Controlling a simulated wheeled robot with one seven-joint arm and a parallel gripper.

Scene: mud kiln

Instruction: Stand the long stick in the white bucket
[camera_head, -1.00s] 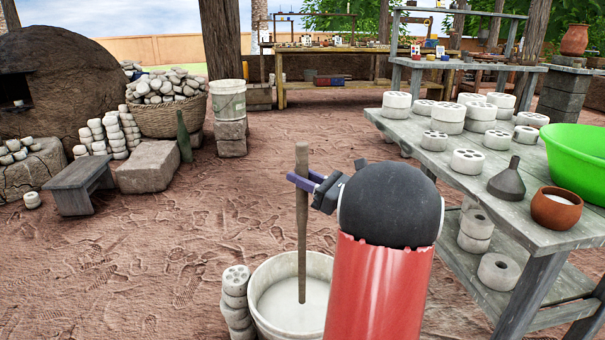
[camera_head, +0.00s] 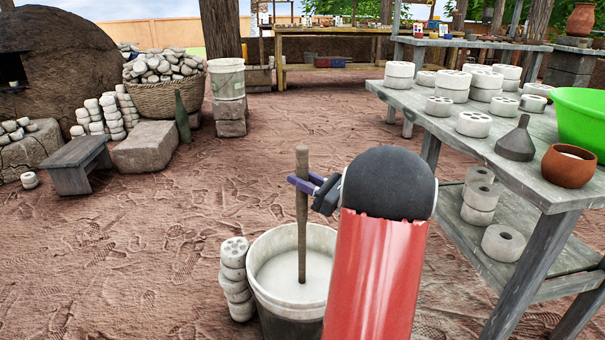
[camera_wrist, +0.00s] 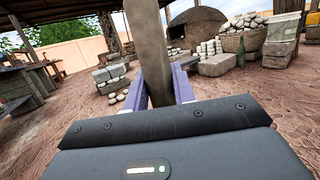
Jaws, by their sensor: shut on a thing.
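The long stick (camera_head: 302,220) is brown and stands nearly upright in the head view. My gripper (camera_head: 301,186) is shut on its upper part. The stick's lower end is inside the outline of the white bucket (camera_head: 262,298) and appears to be at the pale contents; whether it touches the bottom I cannot tell. My red arm hides the bucket's right side. In the wrist view the stick (camera_wrist: 150,50) rises between the two purple fingers of my gripper (camera_wrist: 163,88).
A stack of white pierced discs (camera_head: 236,280) stands close at the bucket's left. A grey worktable (camera_head: 460,150) with discs, a funnel (camera_head: 517,140), a clay bowl (camera_head: 568,166) and a green basin (camera_head: 585,120) is on the right. Another bucket (camera_head: 227,80) stands on blocks behind.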

